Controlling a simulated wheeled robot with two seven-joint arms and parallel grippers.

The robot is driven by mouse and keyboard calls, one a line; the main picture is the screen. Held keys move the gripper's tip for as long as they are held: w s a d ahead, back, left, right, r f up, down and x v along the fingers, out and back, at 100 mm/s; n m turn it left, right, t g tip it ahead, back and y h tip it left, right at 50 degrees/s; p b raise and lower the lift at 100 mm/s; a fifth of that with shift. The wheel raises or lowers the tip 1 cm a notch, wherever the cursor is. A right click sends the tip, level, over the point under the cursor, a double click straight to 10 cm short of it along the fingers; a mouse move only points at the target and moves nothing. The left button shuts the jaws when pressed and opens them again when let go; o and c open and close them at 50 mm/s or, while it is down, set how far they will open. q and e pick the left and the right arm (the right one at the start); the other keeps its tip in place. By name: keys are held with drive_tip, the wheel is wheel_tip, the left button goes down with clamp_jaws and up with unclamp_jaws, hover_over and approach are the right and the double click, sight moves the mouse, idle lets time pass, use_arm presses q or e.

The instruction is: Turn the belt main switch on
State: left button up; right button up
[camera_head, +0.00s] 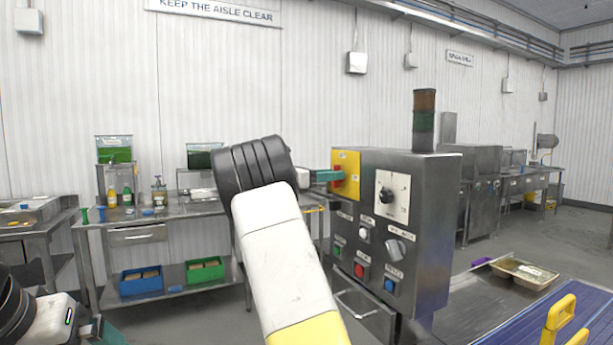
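A grey metal control box (430,220) stands right of centre. On the left of its front face is a yellow plate (346,160) with a red switch handle (338,175), mostly covered by my gripper. My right gripper (330,176), with teal fingers, is at the red handle and seems to touch it. I cannot tell whether the fingers are closed around the handle, nor its exact angle. A black rotary knob (386,195) sits on a white plate to the right. My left gripper (100,332) is low at the left edge, cut off by the frame and away from the box.
Below the plates are a green button (338,250), a red button (360,270), a blue button (389,285) and a grey selector (396,247). A signal tower (424,120) stands on the box. A blue belt (530,325) and a tray (524,272) lie at right.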

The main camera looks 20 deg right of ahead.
clamp_jaws()
drive_tip(key=shift+m, duration=0.3)
drive_tip(key=m, duration=0.4)
drive_tip(key=shift+s, duration=0.15)
drive_tip(key=m, duration=1.3)
drive_tip(key=shift+s+f, duration=0.2)
drive_tip(key=shift+f, duration=0.2)
idle(0.4)
